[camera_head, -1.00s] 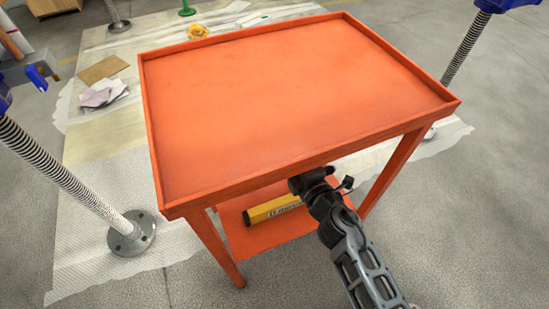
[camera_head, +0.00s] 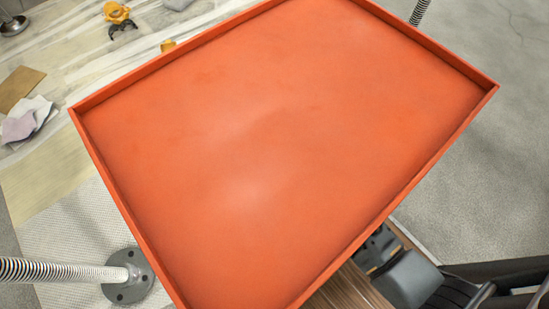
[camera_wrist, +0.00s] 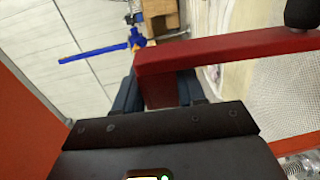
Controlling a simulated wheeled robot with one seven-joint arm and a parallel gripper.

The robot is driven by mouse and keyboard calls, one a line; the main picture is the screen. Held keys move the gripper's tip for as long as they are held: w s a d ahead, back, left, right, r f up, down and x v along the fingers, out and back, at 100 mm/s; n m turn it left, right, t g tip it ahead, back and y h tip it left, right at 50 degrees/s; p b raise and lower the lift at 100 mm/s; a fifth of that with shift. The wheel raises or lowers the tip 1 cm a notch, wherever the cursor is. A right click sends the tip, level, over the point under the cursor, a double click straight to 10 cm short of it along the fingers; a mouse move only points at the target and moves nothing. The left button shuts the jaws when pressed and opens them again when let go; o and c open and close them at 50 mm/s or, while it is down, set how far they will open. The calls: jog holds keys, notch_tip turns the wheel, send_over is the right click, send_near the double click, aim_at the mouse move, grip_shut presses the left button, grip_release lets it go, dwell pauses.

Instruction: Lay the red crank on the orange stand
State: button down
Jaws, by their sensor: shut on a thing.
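The orange stand (camera_head: 260,130) has a wide tray top with a low raised rim, and its top is bare in the head view. In the wrist view, an orange panel (camera_wrist: 28,125) shows at the left edge. My gripper (camera_wrist: 162,92) is shut on the red crank (camera_wrist: 230,48), a flat red bar running right to a black knob (camera_wrist: 303,14). The crank is apart from the tray top. My fingers hide part of the crank, and the head view does not show the crank or the fingertips.
A threaded jack column (camera_head: 60,270) on a round flange (camera_head: 130,275) stands left of the stand. Beyond the left rim lie brown cardboard (camera_head: 20,88), crumpled cloths (camera_head: 28,122) and a yellow object (camera_head: 118,14). A blue handle (camera_wrist: 95,53) shows in the wrist view.

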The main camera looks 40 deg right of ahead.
jog(key=shift+w+r, duration=0.1)
jog(key=shift+s+a+r, duration=0.15)
jog(key=shift+s+a, duration=0.05)
jog(key=shift+s, duration=0.25)
jog(key=shift+s+d+r, duration=0.1)
jog(key=shift+s+r, duration=0.35)
jog(key=shift+r, duration=0.45)
jog(key=shift+s+r, duration=0.4)
jog(key=shift+r, duration=0.45)
jog(key=shift+s+d+r, duration=0.1)
jog(key=shift+s+r, duration=0.1)
jog(key=shift+r, duration=0.05)
